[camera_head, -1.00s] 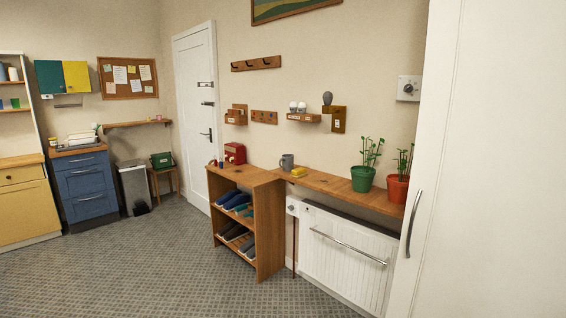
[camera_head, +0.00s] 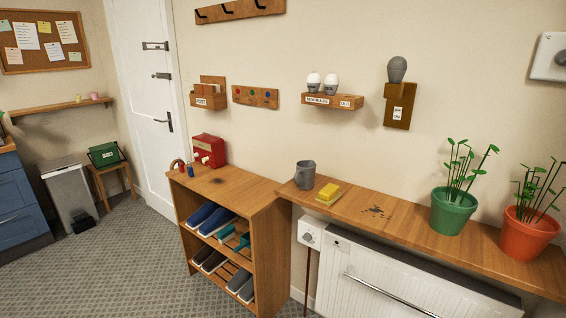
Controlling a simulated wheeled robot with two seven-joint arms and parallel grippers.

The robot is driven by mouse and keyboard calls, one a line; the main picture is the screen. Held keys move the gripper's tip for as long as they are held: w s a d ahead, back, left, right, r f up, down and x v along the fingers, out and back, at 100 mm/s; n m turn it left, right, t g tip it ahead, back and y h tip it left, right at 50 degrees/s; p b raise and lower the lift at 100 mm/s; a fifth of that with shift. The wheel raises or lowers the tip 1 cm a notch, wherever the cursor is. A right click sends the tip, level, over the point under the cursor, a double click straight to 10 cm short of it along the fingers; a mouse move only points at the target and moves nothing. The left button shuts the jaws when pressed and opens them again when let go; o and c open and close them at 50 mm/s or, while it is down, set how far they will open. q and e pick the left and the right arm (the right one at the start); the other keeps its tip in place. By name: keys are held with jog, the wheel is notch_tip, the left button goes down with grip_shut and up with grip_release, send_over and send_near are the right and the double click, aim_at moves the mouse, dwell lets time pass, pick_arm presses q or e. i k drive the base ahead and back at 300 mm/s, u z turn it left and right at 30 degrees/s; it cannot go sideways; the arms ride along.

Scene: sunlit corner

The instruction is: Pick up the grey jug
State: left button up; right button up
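The grey jug (camera_head: 305,175) stands upright at the left end of the wooden shelf (camera_head: 405,225) above the radiator. It is just left of a yellow sponge (camera_head: 329,191). Nothing blocks my view of it. Neither of my grippers shows in the head view.
A shoe rack (camera_head: 265,215) with a red box (camera_head: 208,150) on top stands left of the jug. Green (camera_head: 452,211) and red (camera_head: 527,234) plant pots stand on the shelf's right part. A small bulb shelf (camera_head: 333,101) hangs above. Floor is clear at lower left.

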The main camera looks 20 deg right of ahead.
aim_at(304, 177)
jog(key=i, duration=0.5)
jog(key=z, duration=2.05)
